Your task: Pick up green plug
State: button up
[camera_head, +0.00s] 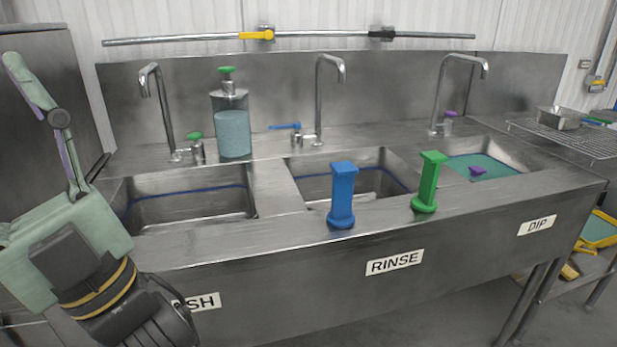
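The green plug (430,182) stands upright on the front ledge of the sink unit, near the gap between the RINSE and DIP basins. It has a square top, a straight stem and a wider foot. A similar blue plug (342,195) stands to its left on the same ledge. My gripper (28,85) is at the far left edge of the picture, pointing up and well apart from the green plug. It is seen from the side, so the gap between its fingers cannot be made out. Nothing shows held in it.
The steel sink unit (290,245) has three basins. A purple plug (478,171) is in the right basin. Taps (330,100) and a soap bottle (232,125) stand along the back. A wire rack (575,138) with a metal pan (559,118) is at right.

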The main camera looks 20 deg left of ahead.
aim_at(425, 202)
jog(key=u, duration=1.25)
jog(key=l+z, duration=0.15)
jog(key=z, duration=0.25)
jog(key=l+z, duration=0.15)
jog(key=z, duration=0.25)
jog(key=i+l+z, duration=0.1)
jog(key=z, duration=0.3)
jog(key=i+l, duration=0.2)
jog(key=l, duration=0.15)
jog(key=i+l, duration=0.25)
jog(key=l, duration=0.15)
jog(key=i, duration=0.5)
